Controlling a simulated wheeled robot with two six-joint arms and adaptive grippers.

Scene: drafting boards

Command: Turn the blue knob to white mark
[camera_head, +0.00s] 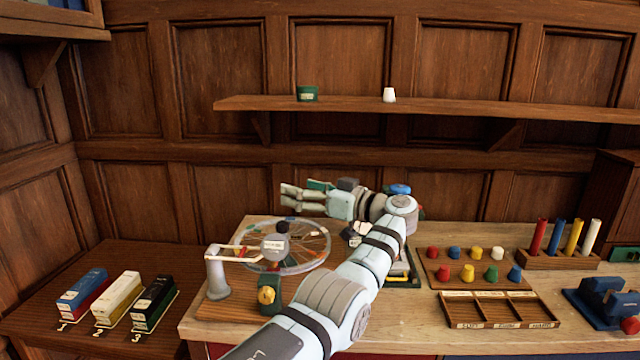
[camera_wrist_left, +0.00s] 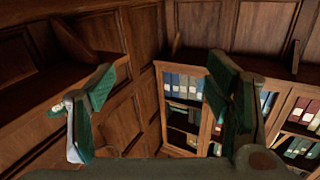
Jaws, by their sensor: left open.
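A round blue piece (camera_head: 400,188) shows just above the bend of my left arm; it may be the blue knob, but the arm hides what lies around it. A bit of red and green shows beside the arm there. I cannot make out a white mark. My left gripper (camera_head: 289,196) is open and empty, pointing left above and behind the spoked wheel. In the left wrist view its two green-padded fingers (camera_wrist_left: 160,112) stand wide apart with nothing between them. My right gripper is not in view.
A spoked wheel (camera_head: 310,262) on a stand is at the bench's left. Coloured pegs fill a wooden board (camera_head: 436,284), with a sorting tray (camera_head: 500,316) before it and upright coloured rods (camera_head: 556,236) behind. Labelled boxes (camera_head: 118,298) stand on the left table. A shelf (camera_head: 460,107) runs above.

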